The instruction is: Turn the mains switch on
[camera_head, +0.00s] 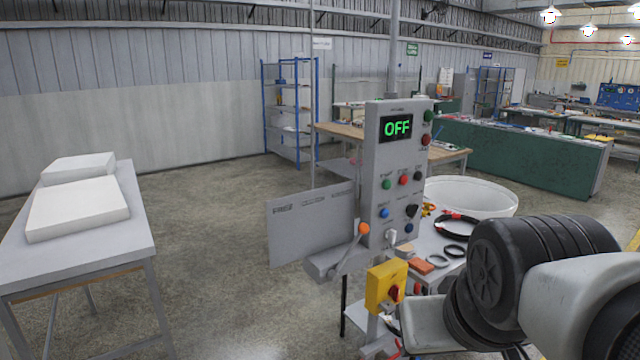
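The mains switch, a yellow box (380,288) with a red rotary knob (393,293) on its face, is mounted low on the stand under the grey control panel (385,160). The panel's display (397,127) reads OFF in green letters. The knob is small in the view and I cannot read its exact position. Parts of my arm fill the lower right, close to the camera. I cannot make out my gripper's fingers, and nothing is seen touching the switch.
A round white tub (470,196) and a table (430,240) with black rings and small parts stand behind the panel at right. A grey table (140,235) with white slabs stands at left. A grey plate (305,222) juts left from the panel. Floor between is clear.

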